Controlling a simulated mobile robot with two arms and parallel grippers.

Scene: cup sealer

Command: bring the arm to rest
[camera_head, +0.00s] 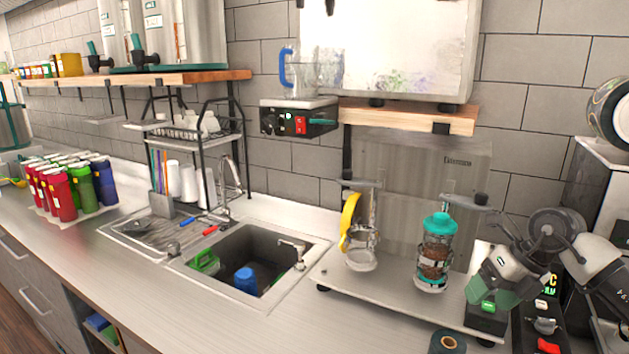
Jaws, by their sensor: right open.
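My right gripper (490,290) is at the right of the head view, with its grey arm (590,262) coming in from the right edge. Its jaws point down and to the left, are open, and show nothing held. They are close above a black box with a green button (487,318), at the right end of the metal stand; I cannot tell whether they touch it. A clear jar with a teal lid (436,255) stands upright to the left of the gripper, apart from it. My left gripper is not in view.
A clear container with a yellow handle (360,250) stands on the metal stand (385,290). A sink (262,250) holds green and blue items. Colored bottles (62,195) stand at the far left. A dark roll (447,343) and a black device (545,325) are near the front right.

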